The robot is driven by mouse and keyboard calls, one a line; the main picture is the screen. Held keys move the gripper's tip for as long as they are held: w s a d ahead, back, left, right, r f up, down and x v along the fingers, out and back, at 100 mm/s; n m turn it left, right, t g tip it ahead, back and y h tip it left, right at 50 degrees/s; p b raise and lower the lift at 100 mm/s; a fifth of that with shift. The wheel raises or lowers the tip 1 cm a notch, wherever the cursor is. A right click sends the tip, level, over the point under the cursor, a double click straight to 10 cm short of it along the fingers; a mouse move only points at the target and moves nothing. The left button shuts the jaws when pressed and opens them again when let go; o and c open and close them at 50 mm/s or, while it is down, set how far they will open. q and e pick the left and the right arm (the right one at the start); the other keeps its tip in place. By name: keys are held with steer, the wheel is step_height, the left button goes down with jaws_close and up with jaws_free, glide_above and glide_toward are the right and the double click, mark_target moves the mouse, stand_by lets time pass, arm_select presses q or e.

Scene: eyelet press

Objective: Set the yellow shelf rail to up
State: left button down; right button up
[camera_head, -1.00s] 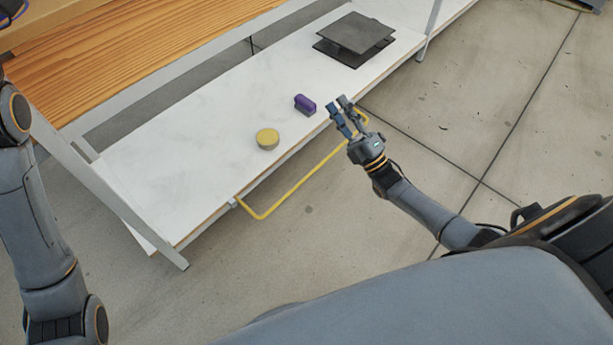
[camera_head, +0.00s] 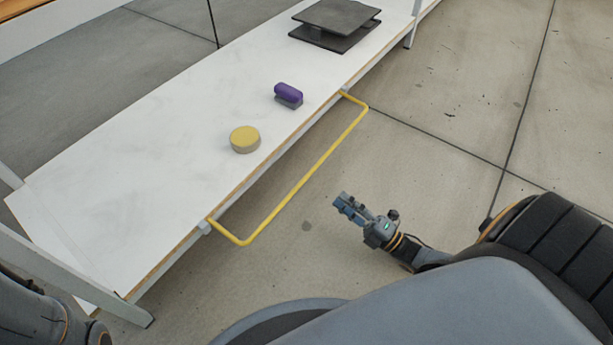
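The yellow shelf rail (camera_head: 301,183) is a thin U-shaped bar attached along the front edge of the white shelf (camera_head: 150,150). It sticks outward from the shelf over the floor, in a lowered position. My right gripper (camera_head: 343,204) is in front of the rail, to the right of its long bar, apart from it and holding nothing that I can see. Its fingers look close together from this angle, and I cannot tell whether they are open. My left gripper is out of view; only part of my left arm shows at the lower left.
On the shelf lie a round yellow-topped disc (camera_head: 245,139), a purple-and-grey block (camera_head: 288,95) and a dark flat press-like device (camera_head: 336,24). Grey shelf legs (camera_head: 62,266) stand at the left.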

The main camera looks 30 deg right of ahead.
mark_target(308, 173)
steer(key=b+x, duration=0.4)
steer(key=x, duration=0.8)
steer(key=shift+w+a+r, duration=0.1)
steer(key=shift+w, duration=0.05)
jaws_close()
